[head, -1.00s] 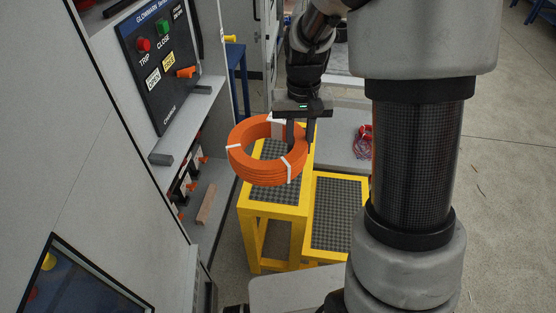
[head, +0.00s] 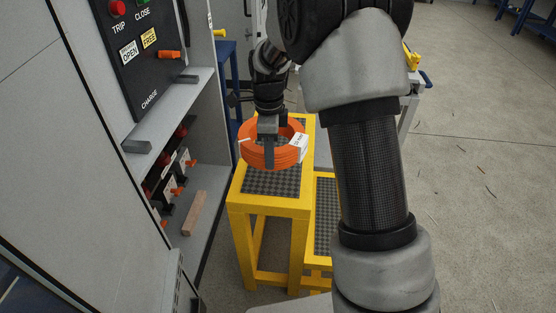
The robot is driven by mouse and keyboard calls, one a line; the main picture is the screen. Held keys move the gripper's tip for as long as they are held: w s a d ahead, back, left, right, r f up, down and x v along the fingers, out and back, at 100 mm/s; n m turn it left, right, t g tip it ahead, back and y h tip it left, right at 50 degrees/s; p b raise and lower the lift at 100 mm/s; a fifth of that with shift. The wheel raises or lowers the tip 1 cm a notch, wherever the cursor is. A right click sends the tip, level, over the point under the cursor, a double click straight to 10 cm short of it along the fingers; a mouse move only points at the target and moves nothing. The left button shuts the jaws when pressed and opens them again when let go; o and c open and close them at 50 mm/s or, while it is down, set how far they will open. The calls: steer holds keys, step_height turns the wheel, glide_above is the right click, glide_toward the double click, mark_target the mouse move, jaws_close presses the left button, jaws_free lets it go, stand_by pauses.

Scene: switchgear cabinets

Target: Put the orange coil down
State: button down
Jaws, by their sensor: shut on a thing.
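The orange coil (head: 263,158) is a thick ring of wound cable with white ties and a white label on its right side. The coil is level, over the black chequered top of the yellow step stool (head: 272,206). I cannot tell whether its underside touches the top. The far part of the coil is partly hidden by my gripper.
An open switchgear cabinet (head: 208,215) stands close on the left, with a brown block (head: 194,213) on its floor. The stool's lower step (head: 325,215) is partly hidden by my arm. Open floor (head: 475,170) lies to the right.

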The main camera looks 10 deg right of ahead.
steer(key=shift+w+a+f+m, duration=0.15)
steer(key=shift+w+f+m, duration=0.15)
steer(key=shift+f+m, duration=0.25)
steer(key=b, duration=0.3)
glide_above(270, 191)
steer(key=shift+w+f, duration=0.1)
steer(key=shift+f, duration=4.7)
steer(key=shift+f, duration=0.15)
steer(key=c, duration=1.5)
jaws_free()
steer(key=shift+f, duration=0.1)
steer(key=shift+o, duration=0.2)
